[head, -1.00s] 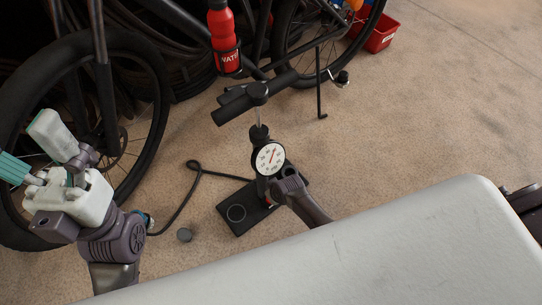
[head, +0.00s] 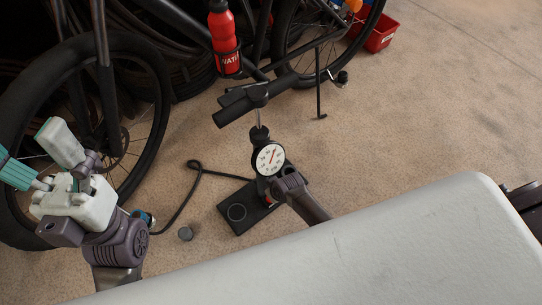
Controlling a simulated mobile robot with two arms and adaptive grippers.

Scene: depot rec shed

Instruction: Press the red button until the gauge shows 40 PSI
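A black floor pump stands upright on the floor at the middle of the head view, with a T-shaped handle (head: 248,101). Its round white gauge (head: 270,158) faces me; its red needle points up and to the right, but the numbers are too small to read surely. A small red spot, apparently the red button (head: 268,199), shows low on the pump, partly hidden. My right arm reaches the pump just right of the gauge; its gripper fingers are hidden. My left gripper (head: 22,146), white with teal pads, has its fingers spread and empty, well left of the pump.
A bicycle with a red bottle (head: 224,40) stands behind the pump. A red bin (head: 381,37) is at the back. Floor at the right is clear.

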